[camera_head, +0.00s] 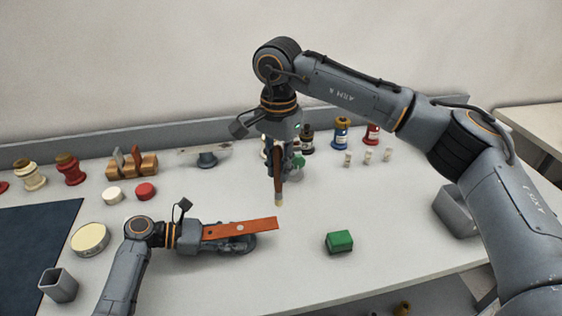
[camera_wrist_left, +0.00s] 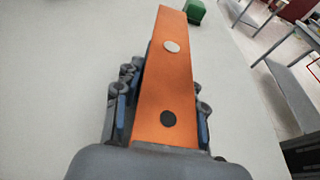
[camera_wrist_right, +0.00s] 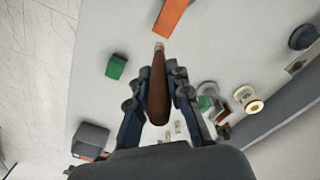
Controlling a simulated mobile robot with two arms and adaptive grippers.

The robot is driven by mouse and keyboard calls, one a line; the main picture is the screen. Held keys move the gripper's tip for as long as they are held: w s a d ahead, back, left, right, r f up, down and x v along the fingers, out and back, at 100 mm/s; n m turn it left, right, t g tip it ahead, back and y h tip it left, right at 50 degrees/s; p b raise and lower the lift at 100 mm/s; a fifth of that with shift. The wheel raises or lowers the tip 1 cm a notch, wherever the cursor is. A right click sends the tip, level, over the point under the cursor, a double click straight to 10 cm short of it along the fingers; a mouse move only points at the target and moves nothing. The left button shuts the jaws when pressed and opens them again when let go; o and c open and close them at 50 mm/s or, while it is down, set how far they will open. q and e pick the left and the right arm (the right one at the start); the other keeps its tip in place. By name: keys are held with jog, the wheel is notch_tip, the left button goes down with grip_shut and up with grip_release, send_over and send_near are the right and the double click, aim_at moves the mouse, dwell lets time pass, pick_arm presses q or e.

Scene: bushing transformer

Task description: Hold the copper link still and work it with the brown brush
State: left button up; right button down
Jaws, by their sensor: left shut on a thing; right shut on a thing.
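The copper link (camera_head: 255,227) is a flat orange bar with a pale spot and a dark spot. My left gripper (camera_head: 238,243) is shut on it and holds it low over the table; it also fills the left wrist view (camera_wrist_left: 168,85). My right gripper (camera_head: 279,165) is shut on the brown brush (camera_head: 278,186) and points it down. The brush's pale tip is just beyond the link's right end, apart from it. In the right wrist view the brush (camera_wrist_right: 157,88) lies between the fingers, with the link (camera_wrist_right: 171,17) past its tip.
A green block (camera_head: 339,241) lies right of the link. A grey bin (camera_head: 456,211) stands at the right. A round tin (camera_head: 90,240), a grey cup (camera_head: 58,286) and a dark blue mat (camera_head: 40,245) are at the left. Several spools and small parts line the back.

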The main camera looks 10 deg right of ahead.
aim_at(279, 187)
jog(key=shift+f, duration=2)
notch_tip(279, 187, down, 2)
jog(key=shift+a, duration=3.15)
jog(key=shift+d, duration=3.15)
jog(key=shift+r, duration=4.05)
pick_arm(q)
jog(key=o, duration=1.4)
jog(key=shift+c, duration=0.2)
jog(key=shift+a, duration=0.1)
